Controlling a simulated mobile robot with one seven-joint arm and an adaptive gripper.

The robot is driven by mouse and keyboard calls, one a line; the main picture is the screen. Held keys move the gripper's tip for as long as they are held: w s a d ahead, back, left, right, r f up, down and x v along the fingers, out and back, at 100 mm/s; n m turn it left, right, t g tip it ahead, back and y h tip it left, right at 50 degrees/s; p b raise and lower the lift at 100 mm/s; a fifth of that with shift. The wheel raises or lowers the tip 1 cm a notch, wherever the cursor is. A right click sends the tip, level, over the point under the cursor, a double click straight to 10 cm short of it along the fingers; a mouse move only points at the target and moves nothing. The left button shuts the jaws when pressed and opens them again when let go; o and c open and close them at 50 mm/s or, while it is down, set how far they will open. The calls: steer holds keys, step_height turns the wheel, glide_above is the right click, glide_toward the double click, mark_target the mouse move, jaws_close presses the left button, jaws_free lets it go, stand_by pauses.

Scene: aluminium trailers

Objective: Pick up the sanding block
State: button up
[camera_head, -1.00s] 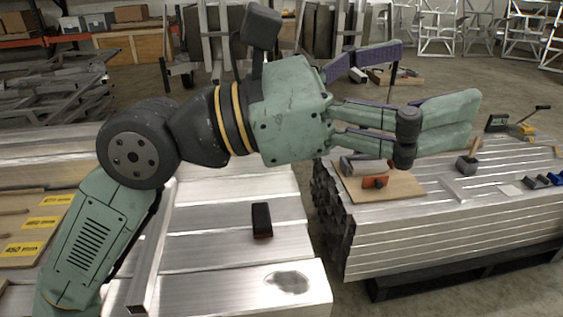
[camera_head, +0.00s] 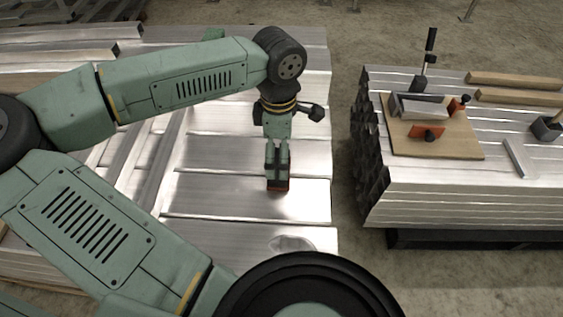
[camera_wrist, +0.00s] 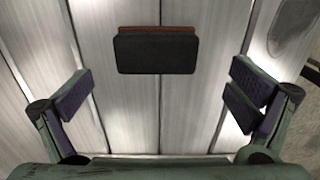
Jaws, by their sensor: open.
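The sanding block (camera_wrist: 156,53) is a dark block with a reddish-brown strip along one edge. In the wrist view it lies flat on the aluminium beams, near the top centre and ahead of the gap between my fingers. My gripper (camera_wrist: 160,100) is open and empty, with purple-padded fingers spread to either side. In the head view my gripper (camera_head: 277,178) points down over the block.
The block's stack of aluminium beams (camera_head: 235,205) has free room around the block. A grey smudge (camera_head: 290,243) marks the nearer beam. To the right, across a floor gap, another stack carries a wooden board (camera_head: 450,146) with clamped parts and wooden bars (camera_head: 513,80).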

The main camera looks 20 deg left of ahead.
steer(key=shift+w+f+p, duration=0.15)
steer(key=shift+f+p, duration=0.2)
steer(key=shift+f, duration=1.35)
steer(key=shift+w+f+p, duration=0.1)
steer(key=shift+f+p, duration=0.25)
steer(key=shift+f, duration=1.35)
steer(key=shift+c, duration=0.6)
steer(key=c, duration=1.1)
